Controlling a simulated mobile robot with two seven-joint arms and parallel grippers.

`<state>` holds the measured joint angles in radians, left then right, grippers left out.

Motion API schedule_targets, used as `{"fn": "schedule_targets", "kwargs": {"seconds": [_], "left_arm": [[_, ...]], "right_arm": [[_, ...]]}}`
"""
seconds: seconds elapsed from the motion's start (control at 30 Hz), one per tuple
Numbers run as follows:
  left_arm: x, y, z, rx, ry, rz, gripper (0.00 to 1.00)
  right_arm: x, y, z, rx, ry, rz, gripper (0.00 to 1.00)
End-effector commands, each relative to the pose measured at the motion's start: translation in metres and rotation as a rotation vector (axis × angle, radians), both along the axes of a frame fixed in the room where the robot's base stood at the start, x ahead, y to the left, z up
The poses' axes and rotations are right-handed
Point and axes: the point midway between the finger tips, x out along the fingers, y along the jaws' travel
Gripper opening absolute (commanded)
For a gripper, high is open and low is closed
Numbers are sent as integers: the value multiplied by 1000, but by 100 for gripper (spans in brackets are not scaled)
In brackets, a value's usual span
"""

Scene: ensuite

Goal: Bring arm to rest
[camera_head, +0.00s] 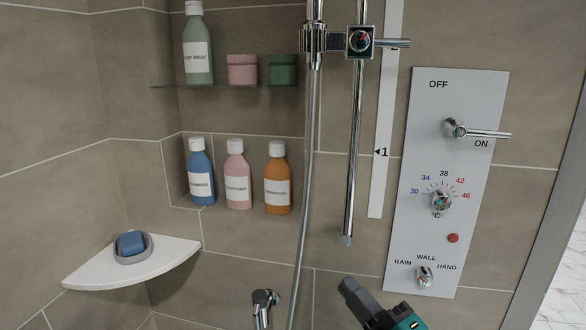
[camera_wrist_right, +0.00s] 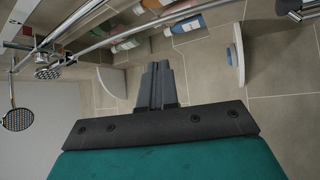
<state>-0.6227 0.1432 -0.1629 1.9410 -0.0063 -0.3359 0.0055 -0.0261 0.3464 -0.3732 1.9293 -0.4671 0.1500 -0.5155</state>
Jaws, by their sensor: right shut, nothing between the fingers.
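My right gripper (camera_head: 350,288) shows at the bottom of the head view, right of the shower hose and below the end of the vertical bar. Its dark fingers are together with nothing between them, and its body is teal. In the right wrist view, the gripper's fingers (camera_wrist_right: 159,72) point away from the camera, closed and empty. The gripper appears apart from the fittings and the wall. My left gripper is not in view.
A shower panel (camera_head: 455,110) with lever and dials stands right. A hose (camera_head: 307,170) and bar (camera_head: 357,150) hang near the middle. Bottles, including an orange one (camera_head: 278,180), fill a niche. A corner shelf (camera_head: 90,272) holds a blue soap (camera_head: 131,243) in a dish.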

Motion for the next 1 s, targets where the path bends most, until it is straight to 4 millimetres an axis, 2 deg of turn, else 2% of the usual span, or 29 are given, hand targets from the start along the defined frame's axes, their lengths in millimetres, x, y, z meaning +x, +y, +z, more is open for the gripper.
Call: {"fn": "schedule_targets", "kwargs": {"seconds": [0.03,0.13,0.2,0.3,0.4,0.5,0.6,1.0], "left_arm": [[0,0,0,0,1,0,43],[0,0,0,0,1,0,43],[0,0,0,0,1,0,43],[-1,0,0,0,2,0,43],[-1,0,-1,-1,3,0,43],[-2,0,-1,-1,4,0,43],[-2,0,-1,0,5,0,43],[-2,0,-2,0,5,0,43]], "right_arm": [[-8,-12,-35,113,168,-41,0],[-29,-35,-101,337,479,-135,0],[-52,-49,-146,490,680,-210,0],[-90,-64,-198,675,912,-318,0],[-125,-73,-234,814,1077,-409,0],[-149,-77,-255,902,1175,-470,0],[-161,-79,-265,945,1221,-501,0],[-162,-80,-265,949,1225,-504,0]]}}
